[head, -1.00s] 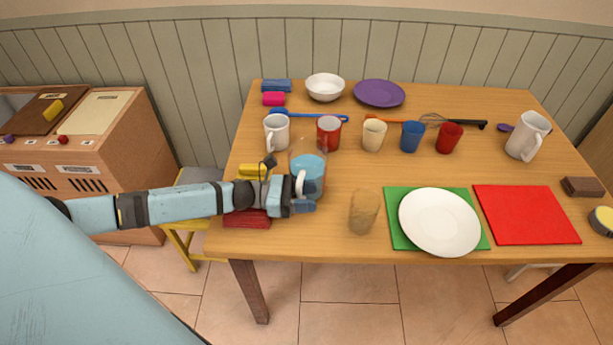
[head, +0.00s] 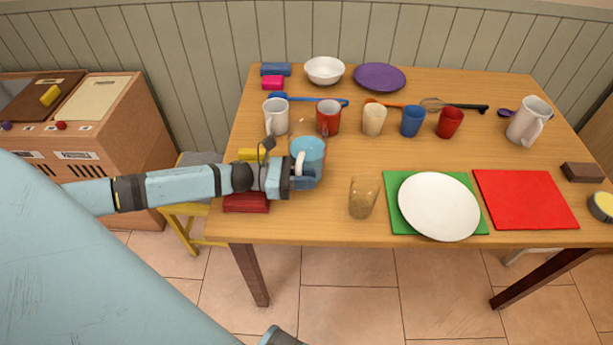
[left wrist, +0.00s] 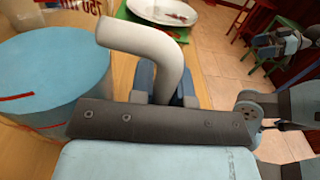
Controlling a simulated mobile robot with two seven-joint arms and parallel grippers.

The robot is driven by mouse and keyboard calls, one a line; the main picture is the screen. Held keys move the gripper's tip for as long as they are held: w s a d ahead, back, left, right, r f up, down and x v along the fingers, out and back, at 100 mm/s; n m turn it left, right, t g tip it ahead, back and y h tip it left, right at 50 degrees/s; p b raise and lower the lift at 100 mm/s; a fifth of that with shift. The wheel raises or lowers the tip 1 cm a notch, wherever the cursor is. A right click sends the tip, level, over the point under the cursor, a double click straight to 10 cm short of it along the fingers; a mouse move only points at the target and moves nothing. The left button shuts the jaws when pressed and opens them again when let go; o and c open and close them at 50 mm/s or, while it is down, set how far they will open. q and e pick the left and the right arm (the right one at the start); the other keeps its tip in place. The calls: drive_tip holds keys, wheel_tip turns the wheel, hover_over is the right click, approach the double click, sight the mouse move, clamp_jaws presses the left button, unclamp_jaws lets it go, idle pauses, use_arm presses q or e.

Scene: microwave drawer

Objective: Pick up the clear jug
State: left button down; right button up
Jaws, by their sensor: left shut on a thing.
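The clear jug (head: 312,148) holds blue liquid and has a white handle. It is upright at the left part of the table, and I cannot tell whether its base touches the top. My left gripper (head: 300,176) is shut on the handle from the front left. In the left wrist view, the white handle (left wrist: 150,45) runs down between the blue fingers of my left gripper (left wrist: 165,85), with the jug's blue contents (left wrist: 50,70) to the left. In the left wrist view, what looks like my right gripper (left wrist: 277,44) is far off at the upper right; its jaws are unclear.
Close to the jug are a white mug (head: 275,115), a red mug (head: 328,116), a yellow block (head: 250,154) and a red block (head: 245,202). A brownish glass (head: 362,197) and a white plate (head: 438,206) stand to its right. Table wood (head: 335,222) in front is bare.

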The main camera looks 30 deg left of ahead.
use_arm(q)
wheel_tip(320, 180, up, 19)
drive_tip(key=shift+r+p, duration=0.15)
drive_tip(key=shift+p, duration=0.25)
idle(0.4)
idle(0.6)
